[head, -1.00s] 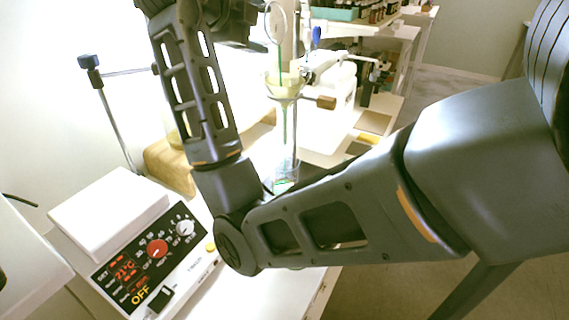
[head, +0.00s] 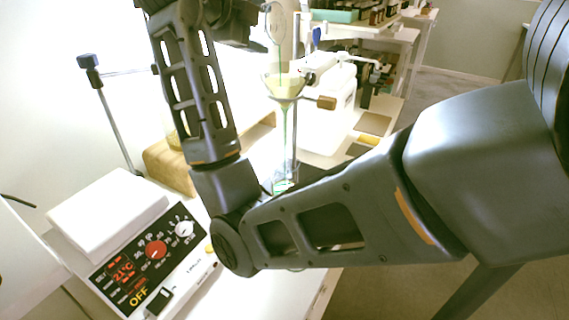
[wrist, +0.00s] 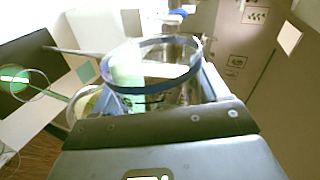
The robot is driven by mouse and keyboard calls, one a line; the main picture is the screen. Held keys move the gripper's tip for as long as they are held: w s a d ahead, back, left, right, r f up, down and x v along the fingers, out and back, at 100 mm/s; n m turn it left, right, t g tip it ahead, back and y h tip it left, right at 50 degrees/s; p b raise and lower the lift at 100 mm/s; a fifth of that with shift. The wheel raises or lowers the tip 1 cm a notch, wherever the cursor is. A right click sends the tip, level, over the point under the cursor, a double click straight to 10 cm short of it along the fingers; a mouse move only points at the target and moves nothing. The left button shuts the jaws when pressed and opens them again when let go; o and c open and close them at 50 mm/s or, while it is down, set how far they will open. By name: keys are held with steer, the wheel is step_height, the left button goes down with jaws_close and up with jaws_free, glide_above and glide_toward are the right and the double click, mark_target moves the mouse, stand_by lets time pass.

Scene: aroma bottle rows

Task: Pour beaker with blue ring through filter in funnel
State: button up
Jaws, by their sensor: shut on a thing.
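My gripper (head: 248,24) is at the top of the head view, shut on the beaker with the blue ring (wrist: 150,92). The clear beaker (head: 276,22) is tilted high above the glass funnel (head: 285,86). Its blue-ringed mouth faces the wrist camera, with some green tint inside. A cream filter (head: 284,80) lines the funnel. A thin green streak shows between beaker and funnel, and green runs down the funnel stem. A clear vessel (head: 285,185) with a little green at its bottom stands below, partly hidden by my arm. The fingertips on the beaker are hidden.
A hotplate device (head: 150,240) with a white top and dials stands at front left, with a metal rod stand (head: 115,120) behind it. A wooden block (head: 168,168) lies beside it. Shelves of bottles stand behind.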

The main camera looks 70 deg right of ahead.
steer(key=shift+s+r+m+b, duration=0.1)
steer(key=shift+r+m+b, duration=0.25)
steer(key=shift+b, duration=0.7)
stand_by(1.7)
steer(key=shift+s+f+m+t+b, duration=0.2)
steer(key=shift+m+t+b, duration=0.3)
steer(key=shift+b, duration=0.7)
stand_by(2.2)
stand_by(0.6)
steer(key=shift+w+n+g+p, duration=0.3)
steer(key=shift+n+p, duration=0.25)
steer(key=shift+w+f+n+g+p, duration=0.2)
steer(key=shift+f+n+g+p, duration=0.15)
steer(key=shift+n, duration=0.15)
